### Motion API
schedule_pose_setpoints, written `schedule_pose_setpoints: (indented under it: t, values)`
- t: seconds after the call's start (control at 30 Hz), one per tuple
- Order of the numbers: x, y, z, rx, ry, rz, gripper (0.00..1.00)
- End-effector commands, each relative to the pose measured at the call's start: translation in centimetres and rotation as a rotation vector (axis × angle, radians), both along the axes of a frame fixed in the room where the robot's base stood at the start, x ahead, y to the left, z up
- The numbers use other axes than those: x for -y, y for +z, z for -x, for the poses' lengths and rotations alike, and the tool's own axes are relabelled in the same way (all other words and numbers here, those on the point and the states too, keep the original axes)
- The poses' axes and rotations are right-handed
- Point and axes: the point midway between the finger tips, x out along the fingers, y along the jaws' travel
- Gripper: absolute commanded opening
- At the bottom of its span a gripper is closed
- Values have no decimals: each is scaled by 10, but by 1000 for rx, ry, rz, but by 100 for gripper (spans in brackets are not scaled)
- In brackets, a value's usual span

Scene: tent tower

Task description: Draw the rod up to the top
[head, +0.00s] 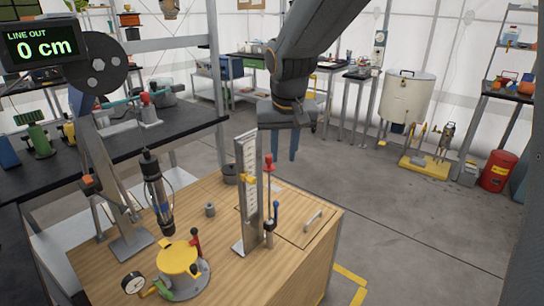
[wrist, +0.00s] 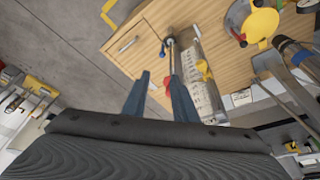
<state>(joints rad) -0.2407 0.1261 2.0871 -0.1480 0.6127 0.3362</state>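A slim upright metal rod (head: 268,195) with a red knob (head: 269,162) on top stands beside a white graduated scale (head: 247,190) on the wooden bench. A yellow pointer (head: 248,180) sits on the scale in its upper half. A blue-handled lever (head: 275,214) is at the rod's lower part. My gripper (head: 284,157) points down, its blue-grey fingers apart and empty, just right of the red knob in the head view. In the wrist view, the red knob (wrist: 168,84) shows between the fingers, close to the right one, which partly hides it.
A display (head: 40,42) reads "LINE OUT 0 cm". A flat panel with a handle (head: 313,220) lies right of the rod.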

Motion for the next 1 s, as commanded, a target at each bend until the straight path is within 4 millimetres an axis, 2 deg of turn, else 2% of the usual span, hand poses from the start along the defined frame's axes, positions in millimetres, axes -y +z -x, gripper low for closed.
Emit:
schedule_pose_setpoints:
  t: [0.03,0.1,0.2,0.27,0.7,1.0]
  values:
    - [-13,11,-14,25,3,-4,26]
    - [-24,23,-26,47,-2,-9,26]
    - [-31,28,-34,59,-5,-11,26]
    - [-32,24,-37,61,-6,-11,26]
    - [-31,-32,-60,60,-6,-11,26]
    - [-31,-41,-63,62,-6,-12,26]
